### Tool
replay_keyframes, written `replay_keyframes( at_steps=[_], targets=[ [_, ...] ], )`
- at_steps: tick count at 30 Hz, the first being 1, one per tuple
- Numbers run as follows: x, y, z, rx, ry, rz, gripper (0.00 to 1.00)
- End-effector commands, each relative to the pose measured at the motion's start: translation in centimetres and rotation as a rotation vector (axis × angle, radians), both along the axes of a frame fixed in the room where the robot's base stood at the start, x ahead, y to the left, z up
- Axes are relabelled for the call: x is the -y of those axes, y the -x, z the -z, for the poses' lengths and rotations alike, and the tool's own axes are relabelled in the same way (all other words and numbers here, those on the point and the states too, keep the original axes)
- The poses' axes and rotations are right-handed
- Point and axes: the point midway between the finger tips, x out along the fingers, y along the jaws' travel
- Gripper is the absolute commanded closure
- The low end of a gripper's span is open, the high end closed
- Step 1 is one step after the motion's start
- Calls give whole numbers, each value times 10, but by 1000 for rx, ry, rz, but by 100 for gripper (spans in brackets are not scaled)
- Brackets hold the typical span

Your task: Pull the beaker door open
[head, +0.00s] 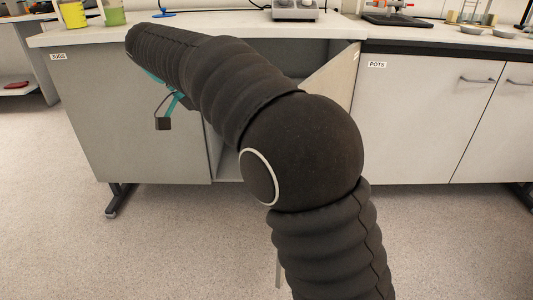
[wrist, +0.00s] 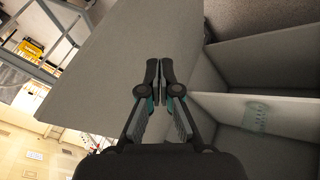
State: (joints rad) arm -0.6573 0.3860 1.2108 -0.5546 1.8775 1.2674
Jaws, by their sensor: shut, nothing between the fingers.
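A pale wood-toned door panel (head: 333,83) stands swung partly out at the right side of an open cabinet in the head view. I take it as the beaker door; its label is not readable. In the wrist view a broad grey panel (wrist: 125,55), apparently this door's inner face, fills the upper left. My gripper (wrist: 160,72) is shut and empty, its fingertips in front of that panel near the opening. I cannot tell whether they touch it. A clear glass vessel (wrist: 258,117) stands in the cabinet.
The cabinet has a shelf board (wrist: 275,45). A closed grey front labelled JUGS (head: 140,125) is on the left, and white POTS doors (head: 410,120) with handles are on the right. The countertop (head: 225,29) holds jugs and equipment. The floor (head: 180,250) in front is clear.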

Motion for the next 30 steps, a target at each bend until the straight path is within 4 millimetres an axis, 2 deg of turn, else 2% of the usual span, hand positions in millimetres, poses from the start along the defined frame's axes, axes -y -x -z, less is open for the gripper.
replay_keyframes(
  at_steps=[4, 8, 20, 27, 30],
  targets=[
    [-2, 1, 7, 7, 9, 3, 100],
    [6, 2, 22, 6, 8, -3, 100],
    [51, -2, 81, 4, 7, -4, 100],
    [77, 14, 80, 7, 6, -2, 100],
    [82, 17, 79, 7, 5, -3, 100]
  ],
)
